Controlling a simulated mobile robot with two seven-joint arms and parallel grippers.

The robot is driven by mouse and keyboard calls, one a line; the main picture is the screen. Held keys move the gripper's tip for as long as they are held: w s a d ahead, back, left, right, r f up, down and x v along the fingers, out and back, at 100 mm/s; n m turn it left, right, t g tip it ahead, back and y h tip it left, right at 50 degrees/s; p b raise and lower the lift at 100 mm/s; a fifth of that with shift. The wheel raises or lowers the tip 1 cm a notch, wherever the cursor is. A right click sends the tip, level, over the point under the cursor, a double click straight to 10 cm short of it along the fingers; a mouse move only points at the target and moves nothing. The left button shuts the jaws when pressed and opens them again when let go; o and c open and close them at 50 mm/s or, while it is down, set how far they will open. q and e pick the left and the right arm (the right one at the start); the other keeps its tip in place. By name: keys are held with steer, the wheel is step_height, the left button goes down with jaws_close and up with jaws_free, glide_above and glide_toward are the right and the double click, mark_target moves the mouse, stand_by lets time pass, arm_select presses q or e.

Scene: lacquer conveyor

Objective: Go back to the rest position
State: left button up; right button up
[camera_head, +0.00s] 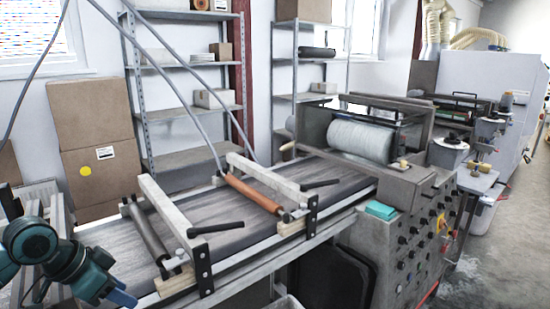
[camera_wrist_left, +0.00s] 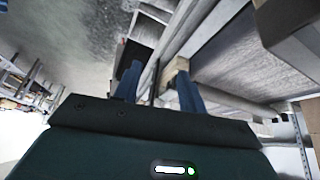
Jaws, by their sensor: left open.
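My left arm, teal and dark, comes in at the lower left of the head view. My left gripper (camera_head: 120,297) shows there by its blue finger part near the bottom edge, in front of the conveyor's near end. In the left wrist view the two blue fingers of this gripper (camera_wrist_left: 158,85) stand apart, with nothing held between them. Part of the conveyor frame shows beyond them. My right gripper is in neither view.
The lacquer conveyor (camera_head: 214,211) with its metal frame and rollers runs to a machine with a control panel (camera_head: 405,243). A teal block (camera_head: 381,210) lies on it. Shelves (camera_head: 183,108) and stacked cardboard boxes (camera_head: 92,137) stand behind. Open floor (camera_head: 510,220) shows at right.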

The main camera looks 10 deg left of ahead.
arm_select(q)
steer(key=s+d+f+n+t, duration=0.15)
steer(key=d+f, duration=0.35)
steer(key=f, duration=0.5)
steer(key=s+d+f+n+t, duration=0.1)
steer(key=s+d+f, duration=0.25)
steer(key=f, duration=0.65)
steer(key=s+d+f+t, duration=0.1)
steer(key=s+d, duration=0.2)
steer(key=d, duration=0.4)
steer(key=s+d+f+t, duration=0.2)
steer(key=s+d, duration=0.1)
steer(key=d, duration=0.5)
steer(key=shift+d, duration=0.3)
